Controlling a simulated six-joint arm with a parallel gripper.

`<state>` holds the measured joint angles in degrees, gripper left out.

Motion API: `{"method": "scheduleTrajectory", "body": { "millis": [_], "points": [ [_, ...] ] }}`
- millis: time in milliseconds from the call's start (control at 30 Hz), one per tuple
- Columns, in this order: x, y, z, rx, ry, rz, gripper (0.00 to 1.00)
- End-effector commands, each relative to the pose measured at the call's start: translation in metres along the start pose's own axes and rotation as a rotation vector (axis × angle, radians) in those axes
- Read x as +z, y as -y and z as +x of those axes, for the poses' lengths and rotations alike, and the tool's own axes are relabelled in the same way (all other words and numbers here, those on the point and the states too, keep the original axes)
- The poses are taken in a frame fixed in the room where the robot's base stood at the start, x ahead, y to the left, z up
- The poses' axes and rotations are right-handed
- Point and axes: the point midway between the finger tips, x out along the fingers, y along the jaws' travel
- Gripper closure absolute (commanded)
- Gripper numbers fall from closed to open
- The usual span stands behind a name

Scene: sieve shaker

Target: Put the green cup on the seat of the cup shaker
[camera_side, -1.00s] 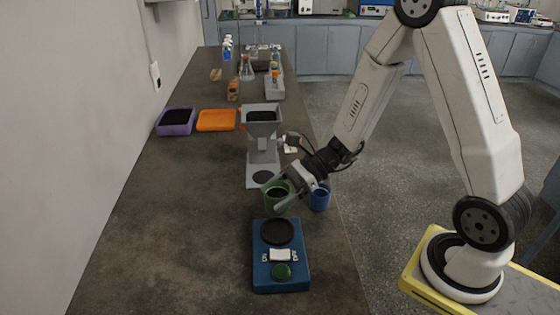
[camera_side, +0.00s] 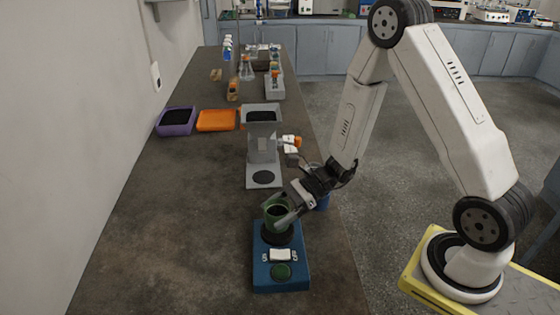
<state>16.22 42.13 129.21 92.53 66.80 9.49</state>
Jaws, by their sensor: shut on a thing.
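The green cup (camera_side: 274,218) is upright over the round black seat (camera_side: 268,239) of the cup shaker. The cup shaker (camera_side: 262,272) is a blue box with a white switch and a green knob on its near half. My gripper (camera_side: 280,212) is shut on the green cup from the right side. The cup's bottom is at or just above the seat; I cannot tell whether they touch.
A grey funnel stand (camera_side: 262,150) is behind the shaker. A purple tray (camera_side: 176,121) and an orange tray (camera_side: 217,120) lie farther back left. The bench left of the shaker is clear.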

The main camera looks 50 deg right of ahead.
Motion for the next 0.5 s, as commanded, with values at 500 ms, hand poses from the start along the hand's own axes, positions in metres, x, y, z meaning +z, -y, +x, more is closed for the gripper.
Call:
{"method": "scheduleTrajectory", "body": {
  "millis": [500],
  "points": [
    [-0.022,0.0,0.009,0.0,0.001,-0.001,0.83]
  ]
}}
